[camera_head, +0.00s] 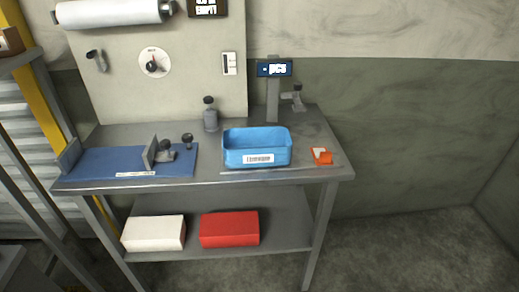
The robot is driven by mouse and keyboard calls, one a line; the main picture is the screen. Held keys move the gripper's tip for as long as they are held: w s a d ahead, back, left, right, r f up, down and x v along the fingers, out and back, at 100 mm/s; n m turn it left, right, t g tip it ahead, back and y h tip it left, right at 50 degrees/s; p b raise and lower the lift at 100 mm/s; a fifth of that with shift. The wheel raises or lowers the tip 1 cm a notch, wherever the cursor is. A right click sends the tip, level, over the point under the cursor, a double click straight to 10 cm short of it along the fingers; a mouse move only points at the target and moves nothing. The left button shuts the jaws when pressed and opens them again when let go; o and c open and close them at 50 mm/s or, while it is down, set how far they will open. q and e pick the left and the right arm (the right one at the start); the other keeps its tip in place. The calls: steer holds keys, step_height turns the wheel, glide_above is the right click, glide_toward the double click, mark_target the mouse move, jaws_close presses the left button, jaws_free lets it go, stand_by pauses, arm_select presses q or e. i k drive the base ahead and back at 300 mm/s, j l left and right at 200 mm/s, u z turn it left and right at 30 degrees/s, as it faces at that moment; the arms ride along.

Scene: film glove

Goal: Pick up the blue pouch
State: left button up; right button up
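I cannot make out a thing that is clearly a pouch. A light-blue, open-topped bin (231,157) with a white barcode label on its front stands on the right half of the metal workbench (210,178). Whether anything lies inside it is too small to tell. A flat, darker blue board (100,160) with an upright plate and a dark clamp on it lies on the left half of the bench. Neither of my grippers is in view, and nothing is touching the bin.
A small orange item (322,158) lies right of the bin. A white box (153,233) and a red box (229,229) sit on the lower shelf. The floor at right is clear.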

mark_target(268, 146)
steer(key=i+j, duration=0.1)
steer(key=j, duration=0.3)
steer(key=i+j, duration=0.1)
steer(key=j, duration=0.3)
steer(key=i+j+z, duration=0.1)
steer(key=j, duration=0.3)
steer(key=i+j, duration=0.1)
steer(key=j, duration=0.3)
